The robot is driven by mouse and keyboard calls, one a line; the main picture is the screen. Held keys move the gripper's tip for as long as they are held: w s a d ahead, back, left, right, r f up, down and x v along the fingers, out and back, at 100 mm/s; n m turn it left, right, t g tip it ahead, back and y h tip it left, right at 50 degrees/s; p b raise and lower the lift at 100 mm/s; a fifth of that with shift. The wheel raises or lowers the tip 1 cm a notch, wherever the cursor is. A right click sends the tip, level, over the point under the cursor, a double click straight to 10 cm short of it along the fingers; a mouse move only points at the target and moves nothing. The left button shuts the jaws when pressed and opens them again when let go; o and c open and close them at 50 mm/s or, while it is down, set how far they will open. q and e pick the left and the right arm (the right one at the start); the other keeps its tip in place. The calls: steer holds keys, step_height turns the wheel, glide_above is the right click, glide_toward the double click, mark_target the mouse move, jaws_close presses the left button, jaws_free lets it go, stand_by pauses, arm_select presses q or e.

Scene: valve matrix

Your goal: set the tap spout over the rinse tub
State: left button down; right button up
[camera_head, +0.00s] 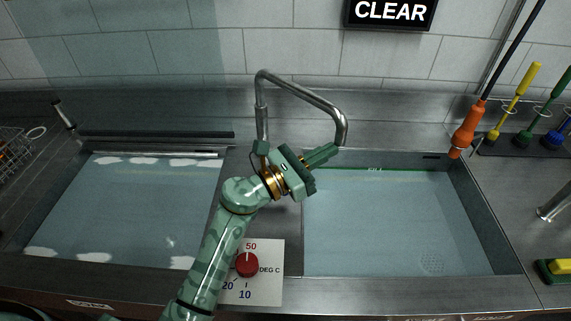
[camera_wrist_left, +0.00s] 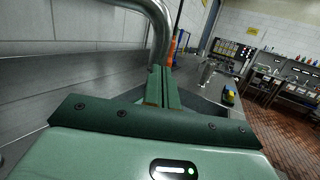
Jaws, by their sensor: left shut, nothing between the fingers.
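The tap spout (camera_head: 305,95) is a bent steel pipe rising between the two tubs. It reaches right, and its down-turned end is above the back left part of the rinse tub (camera_head: 390,215), which holds clear water. My left gripper (camera_head: 334,150) is shut and empty, its fingertips close beside the spout's end. In the left wrist view the shut fingers (camera_wrist_left: 163,75) stand up against the spout (camera_wrist_left: 160,30); I cannot tell if they touch it. My forearm and gripper hide the tap's base. My right gripper is not in view.
The left tub (camera_head: 130,205) has foam patches. A red dial (camera_head: 247,265) sits on a temperature plate at the front. An orange sprayer (camera_head: 467,130) hangs at the right, near yellow, green and blue brushes. A wire basket (camera_head: 12,145) stands far left. The rinse tub's right side is clear.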

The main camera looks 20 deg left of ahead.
mark_target(340, 143)
arm_select(q)
steer(key=w+d, duration=0.1)
steer(key=w+d+b, duration=0.1)
steer(key=w, duration=0.1)
steer(key=shift+w+f, duration=0.1)
steer(key=shift+f, duration=0.1)
steer(key=shift+w+d+r, duration=0.15)
steer(key=shift+w+d, duration=0.15)
steer(key=shift+w, duration=0.3)
